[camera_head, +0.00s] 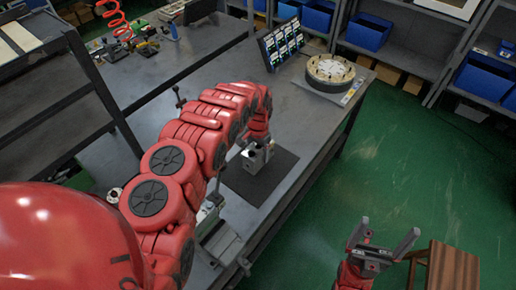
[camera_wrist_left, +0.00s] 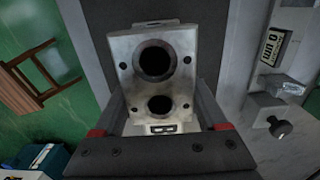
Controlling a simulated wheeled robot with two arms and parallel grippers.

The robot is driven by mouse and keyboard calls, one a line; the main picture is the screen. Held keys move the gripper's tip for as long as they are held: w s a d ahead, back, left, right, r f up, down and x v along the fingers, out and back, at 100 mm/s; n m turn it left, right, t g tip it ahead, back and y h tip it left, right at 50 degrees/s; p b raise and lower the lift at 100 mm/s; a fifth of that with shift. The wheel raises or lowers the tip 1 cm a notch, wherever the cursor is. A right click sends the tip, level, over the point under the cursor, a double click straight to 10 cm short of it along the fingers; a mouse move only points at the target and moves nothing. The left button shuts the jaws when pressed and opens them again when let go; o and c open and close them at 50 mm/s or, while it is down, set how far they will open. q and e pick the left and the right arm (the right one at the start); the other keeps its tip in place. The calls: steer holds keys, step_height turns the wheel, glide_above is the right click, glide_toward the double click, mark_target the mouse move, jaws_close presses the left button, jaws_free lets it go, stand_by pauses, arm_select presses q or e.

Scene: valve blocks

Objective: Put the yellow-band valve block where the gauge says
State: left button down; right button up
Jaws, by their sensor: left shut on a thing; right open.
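A grey metal valve block (camera_head: 257,157) is at the dark mat (camera_head: 262,182) on the grey bench in the head view. In the left wrist view the block (camera_wrist_left: 158,72) shows a large bore, a smaller bore and small holes. I see no yellow band on the faces in view. My left gripper (camera_wrist_left: 160,118) is shut on this block. I cannot tell whether the block touches the mat. My right gripper (camera_head: 388,230) is open and empty over the floor, right of the bench. A small panel with dark characters (camera_wrist_left: 272,45), possibly the gauge, shows beside the mat.
A round drum (camera_head: 329,74) and a rack of small screens (camera_head: 283,43) stand at the bench's far end. A wooden stool (camera_head: 452,268) is near my right gripper. Shelves with blue bins (camera_head: 369,31) are behind. A knob (camera_wrist_left: 279,126) sticks up beside the mat.

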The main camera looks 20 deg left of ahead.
arm_select(q)
steer(key=shift+f+p, duration=0.3)
steer(key=shift+f, duration=0.3)
steer(key=shift+w+f, duration=0.1)
steer(key=shift+f, duration=0.6)
steer(key=shift+a+f, duration=0.1)
steer(key=shift+f, duration=0.4)
steer(key=shift+c, duration=1.4)
jaws_free()
steer(key=shift+f, duration=0.1)
steer(key=shift+o, duration=1.4)
steer(key=shift+s, duration=0.2)
